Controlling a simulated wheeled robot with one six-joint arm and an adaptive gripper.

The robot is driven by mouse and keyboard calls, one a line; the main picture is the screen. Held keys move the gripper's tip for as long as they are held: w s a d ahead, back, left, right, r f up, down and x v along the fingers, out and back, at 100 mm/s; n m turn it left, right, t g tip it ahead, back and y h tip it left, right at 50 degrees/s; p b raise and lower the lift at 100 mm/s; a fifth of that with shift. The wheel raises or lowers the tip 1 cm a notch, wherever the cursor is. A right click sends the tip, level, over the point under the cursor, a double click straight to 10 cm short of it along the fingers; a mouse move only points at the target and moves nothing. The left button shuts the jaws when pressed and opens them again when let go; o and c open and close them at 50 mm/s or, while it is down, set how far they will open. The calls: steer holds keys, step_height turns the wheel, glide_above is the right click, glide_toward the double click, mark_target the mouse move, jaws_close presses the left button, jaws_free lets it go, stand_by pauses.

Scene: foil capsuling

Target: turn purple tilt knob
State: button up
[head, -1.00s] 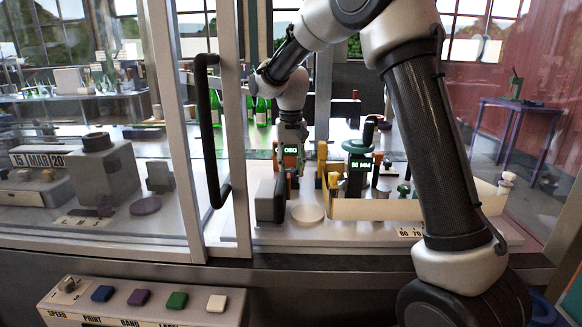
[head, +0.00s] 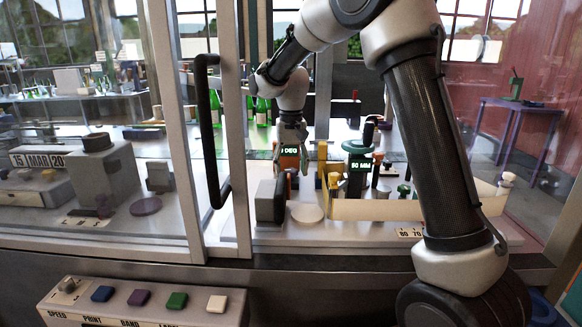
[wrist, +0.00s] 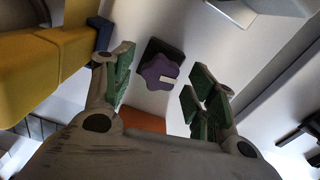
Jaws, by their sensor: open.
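The purple knob (wrist: 158,75) is a lobed knob with a pale pointer mark, mounted by a dark block in the wrist view. My gripper (wrist: 160,92) is open, with its green-padded fingers on either side of the view and the knob between and beyond them. No finger visibly touches the knob. In the head view my gripper (head: 292,137) hangs pointing down by the orange unit with a lit DEG display (head: 289,151). The knob cannot be made out clearly there.
A yellow part (wrist: 55,62) stands close to my left finger in the wrist view. In the head view, a round pale dish (head: 307,213), a yellow post (head: 322,165) and a green handwheel (head: 358,147) are nearby. The glass door's frame and black handle (head: 208,130) stand left.

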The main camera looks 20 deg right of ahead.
mark_target(291, 170)
step_height(291, 170, up, 12)
stand_by(0.4)
